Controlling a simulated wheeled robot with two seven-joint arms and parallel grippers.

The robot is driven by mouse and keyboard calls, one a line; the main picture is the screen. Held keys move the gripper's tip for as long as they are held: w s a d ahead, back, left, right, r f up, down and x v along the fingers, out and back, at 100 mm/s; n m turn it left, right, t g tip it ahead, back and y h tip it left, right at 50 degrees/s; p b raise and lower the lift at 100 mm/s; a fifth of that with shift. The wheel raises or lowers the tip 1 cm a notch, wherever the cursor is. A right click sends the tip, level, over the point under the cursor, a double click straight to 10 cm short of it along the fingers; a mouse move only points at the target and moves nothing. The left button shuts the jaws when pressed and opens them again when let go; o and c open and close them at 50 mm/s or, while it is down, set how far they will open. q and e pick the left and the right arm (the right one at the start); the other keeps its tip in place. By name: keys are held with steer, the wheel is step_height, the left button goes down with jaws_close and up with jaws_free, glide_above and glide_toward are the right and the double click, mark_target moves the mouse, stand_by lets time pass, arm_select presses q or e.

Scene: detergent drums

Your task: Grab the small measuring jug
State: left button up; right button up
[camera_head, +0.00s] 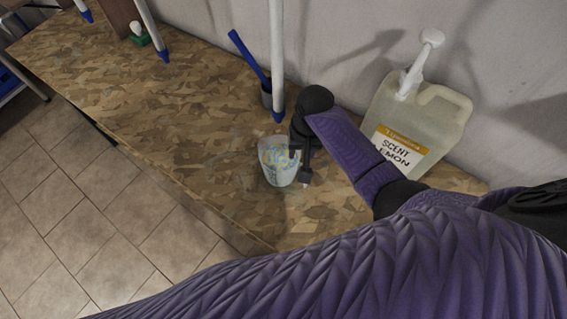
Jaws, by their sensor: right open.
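The small measuring jug (277,172) is a translucent whitish cup with blue and yellow marks inside. It stands on the wooden worktop (190,125), near its front edge. My right gripper (298,166) is at the jug's right side, with dark fingers close against its wall and rim. The gripper is open. I cannot tell whether a finger touches the jug or reaches inside it. My purple right arm covers the lower right of the view. My left gripper does not show.
A large jug labelled "Scent Lemon" (408,125) with a white pump stands right of my wrist, by the wall. A white tube with a blue tip (278,102) hangs just behind the measuring jug, near a dark cup with a blue-handled tool (248,57).

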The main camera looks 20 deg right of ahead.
steer(key=f, duration=0.1)
steer(key=f+b, duration=0.1)
steer(key=f, duration=0.2)
steer(key=shift+w+a+f+b, duration=0.15)
steer(key=shift+a+f+b, duration=0.1)
steer(key=shift+b, duration=0.05)
steer(key=shift+r, duration=0.1)
jaws_close()
stand_by(0.9)
